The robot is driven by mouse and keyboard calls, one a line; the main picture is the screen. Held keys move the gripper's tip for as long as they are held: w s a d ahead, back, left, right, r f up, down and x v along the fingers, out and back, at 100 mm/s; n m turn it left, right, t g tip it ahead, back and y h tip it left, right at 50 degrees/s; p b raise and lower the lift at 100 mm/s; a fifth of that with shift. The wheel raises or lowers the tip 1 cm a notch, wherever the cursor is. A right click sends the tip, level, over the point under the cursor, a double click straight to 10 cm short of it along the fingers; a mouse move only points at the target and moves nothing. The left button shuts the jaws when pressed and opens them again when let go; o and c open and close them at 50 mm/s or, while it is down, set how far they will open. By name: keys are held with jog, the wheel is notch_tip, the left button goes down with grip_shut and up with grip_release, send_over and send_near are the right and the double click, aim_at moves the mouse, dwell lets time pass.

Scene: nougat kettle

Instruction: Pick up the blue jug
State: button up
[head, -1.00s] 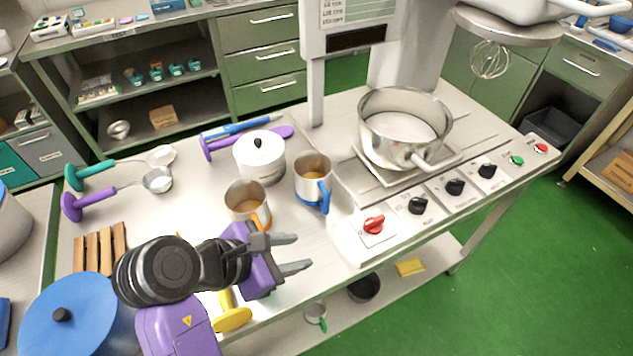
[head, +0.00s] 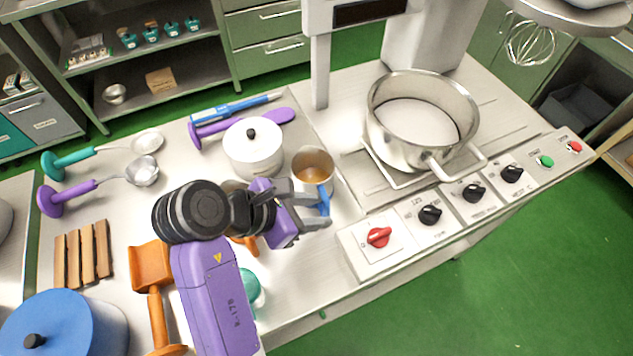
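The blue jug (head: 313,168) is a steel jug with a blue handle, standing upright on the steel worktop (head: 300,275) in the head view. My gripper (head: 324,205) is at the jug's near side, with its fingers apart and the blue handle showing between them. I cannot tell whether either finger touches the handle. A second steel jug with an orange handle (head: 249,245) is mostly hidden behind my gripper and wrist.
A white lidded pot (head: 254,150) stands close left of the jug. A large steel pan (head: 421,118) sits on the hob at right, behind the control knobs (head: 430,214). An orange tool (head: 156,300) and wooden slats (head: 82,254) lie left of my arm.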

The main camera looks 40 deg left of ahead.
aim_at(327, 209)
jog(key=x, duration=0.5)
jog(key=shift+a+r, duration=0.1)
grip_shut()
jog(key=shift+r, duration=0.1)
